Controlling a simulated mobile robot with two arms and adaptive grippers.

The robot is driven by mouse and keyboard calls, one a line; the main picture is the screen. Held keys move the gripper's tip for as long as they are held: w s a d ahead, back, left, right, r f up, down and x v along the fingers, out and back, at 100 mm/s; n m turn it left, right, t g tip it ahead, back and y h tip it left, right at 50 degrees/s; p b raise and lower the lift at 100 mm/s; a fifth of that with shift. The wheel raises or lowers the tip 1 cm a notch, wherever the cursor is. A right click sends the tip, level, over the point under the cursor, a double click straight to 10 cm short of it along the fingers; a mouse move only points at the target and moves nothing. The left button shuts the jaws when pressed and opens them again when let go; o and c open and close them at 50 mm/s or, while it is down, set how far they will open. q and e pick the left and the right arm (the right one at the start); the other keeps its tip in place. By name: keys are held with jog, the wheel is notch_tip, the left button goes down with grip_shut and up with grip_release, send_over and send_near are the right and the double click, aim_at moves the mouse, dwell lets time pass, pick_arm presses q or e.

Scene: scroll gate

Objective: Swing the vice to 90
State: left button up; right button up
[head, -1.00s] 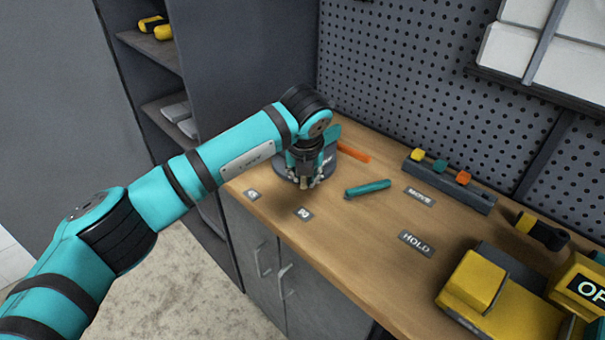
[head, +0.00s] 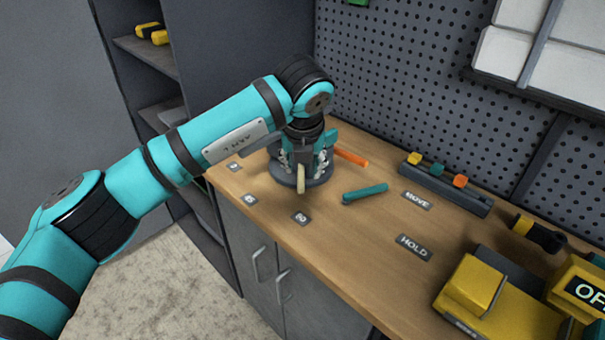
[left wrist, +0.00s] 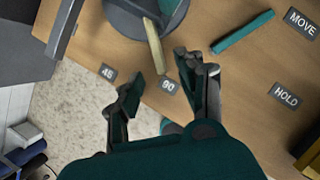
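The vice's round dark grey base (head: 318,180) stands at the bench's left end; it also shows in the left wrist view (left wrist: 120,18). My arm hides most of its teal body. A pale bar (head: 301,178) sticks out from the base toward the front edge. In the left wrist view the bar (left wrist: 154,45) ends just short of the 90 plate (left wrist: 168,85), to the right of the 45 plate (left wrist: 108,72). My left gripper (head: 302,162) is above the vice. Its fingers (left wrist: 160,75) are spread, with nothing seen clamped between them. My right gripper is out of view.
A teal stick (head: 365,192) and an orange stick (head: 350,157) lie right of the vice. MOVE (head: 416,200) and HOLD (head: 413,247) plates lie farther right. A yellow machine (head: 480,285) stands at lower right. A pegboard (head: 420,100) rises behind.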

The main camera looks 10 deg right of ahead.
pick_arm(q)
jog(key=v, duration=0.5)
jog(key=shift+r, duration=0.2)
